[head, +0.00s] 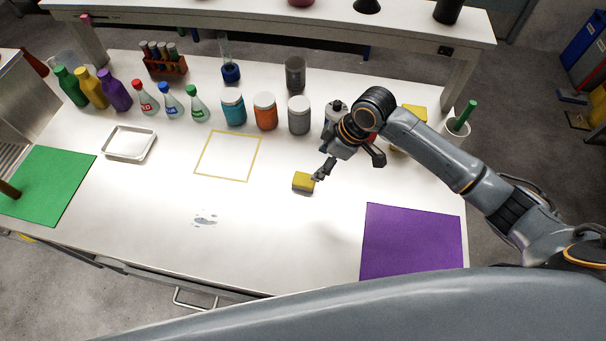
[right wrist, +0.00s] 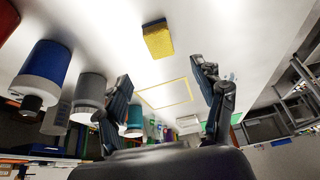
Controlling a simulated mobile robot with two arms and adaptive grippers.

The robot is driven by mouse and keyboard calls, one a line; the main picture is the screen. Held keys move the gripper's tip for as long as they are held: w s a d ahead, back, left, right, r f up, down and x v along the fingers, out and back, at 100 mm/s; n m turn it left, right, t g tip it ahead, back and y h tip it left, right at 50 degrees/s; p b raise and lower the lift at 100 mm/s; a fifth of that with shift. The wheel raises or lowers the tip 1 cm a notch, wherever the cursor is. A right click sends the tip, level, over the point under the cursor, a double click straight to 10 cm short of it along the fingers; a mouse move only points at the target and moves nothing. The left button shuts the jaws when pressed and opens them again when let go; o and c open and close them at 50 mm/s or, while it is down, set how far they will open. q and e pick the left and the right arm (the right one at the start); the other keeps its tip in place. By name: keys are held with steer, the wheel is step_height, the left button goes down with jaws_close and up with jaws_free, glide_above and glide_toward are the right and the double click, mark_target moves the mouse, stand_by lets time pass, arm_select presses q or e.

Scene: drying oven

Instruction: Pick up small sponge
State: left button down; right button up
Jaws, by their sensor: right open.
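The small sponge (head: 303,183) is a yellow block with a darker side, lying on the white table right of the yellow square outline. It also shows in the right wrist view (right wrist: 158,40), ahead of the fingertips and roughly centred between them. My right gripper (head: 320,174) is at the sponge's right side, close to it; I cannot tell whether it touches. In the right wrist view its two fingers (right wrist: 162,76) are spread wide with nothing between them. My left gripper is not in view.
Jars (head: 265,111) and bottles (head: 170,105) line the back. A purple mat (head: 412,243) lies front right, a green mat (head: 48,186) at left, and a metal tray (head: 129,144) behind it. A grey spill (head: 205,217) marks the front. Another yellow object (head: 415,112) is partly behind my arm.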

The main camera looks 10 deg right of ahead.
glide_above(304, 179)
steer(key=s+d, duration=0.1)
steer(key=d, duration=0.1)
steer(key=f, duration=0.4)
steer(key=shift+s+d, duration=0.1)
steer(key=shift+d, duration=0.1)
steer(key=shift+f, duration=0.35)
steer(key=shift+a+f+p, duration=0.3)
steer(key=shift+f+p, duration=0.25)
steer(key=shift+p, duration=0.1)
steer(key=p+x, duration=0.1)
steer(key=x, duration=0.2)
steer(key=shift+f, duration=0.2)
steer(key=shift+w+a+f, duration=0.15)
steer(key=shift+w+f, duration=0.1)
steer(key=shift+f, duration=0.05)
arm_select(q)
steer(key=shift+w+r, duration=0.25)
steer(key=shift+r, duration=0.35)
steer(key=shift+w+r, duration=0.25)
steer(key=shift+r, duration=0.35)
arm_select(e)
steer(key=c, duration=0.9)
